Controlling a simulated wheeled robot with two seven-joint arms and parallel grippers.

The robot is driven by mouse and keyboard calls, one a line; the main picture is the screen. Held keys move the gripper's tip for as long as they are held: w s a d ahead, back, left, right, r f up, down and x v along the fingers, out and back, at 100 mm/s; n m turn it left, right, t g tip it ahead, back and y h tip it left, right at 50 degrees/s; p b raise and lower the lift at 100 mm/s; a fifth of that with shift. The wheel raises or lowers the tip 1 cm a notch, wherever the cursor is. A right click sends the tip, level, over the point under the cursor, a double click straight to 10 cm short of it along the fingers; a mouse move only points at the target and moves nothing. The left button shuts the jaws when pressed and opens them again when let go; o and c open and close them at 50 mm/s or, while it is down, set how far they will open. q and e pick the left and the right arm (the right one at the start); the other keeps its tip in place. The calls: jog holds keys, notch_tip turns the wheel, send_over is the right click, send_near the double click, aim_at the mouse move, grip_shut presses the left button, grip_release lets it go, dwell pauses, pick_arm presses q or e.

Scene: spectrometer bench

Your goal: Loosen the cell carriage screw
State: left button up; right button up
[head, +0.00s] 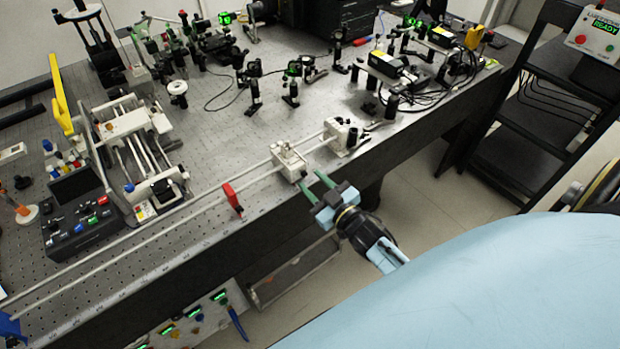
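A white carriage block (289,161) sits on the twin rails (200,211) along the bench's front edge. A second white block (341,136) with dark parts sits farther right on the same rails. I cannot tell from labels which is the cell carriage, and no screw can be made out clearly at this size. My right gripper (312,181) has two green fingers, spread apart with nothing visible between them. Its fingertips point at the near side of the first block, very close to it; whether they touch I cannot tell. My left gripper is not in view.
A control box (77,218) and a white-framed apparatus (137,150) occupy the bench's left. Optics mounts (290,86) stand farther back. A black shelf cart (545,110) is at right, across open floor.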

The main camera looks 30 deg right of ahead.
jog(key=shift+w+a, duration=0.1)
jog(key=shift+w, duration=0.9)
grip_shut()
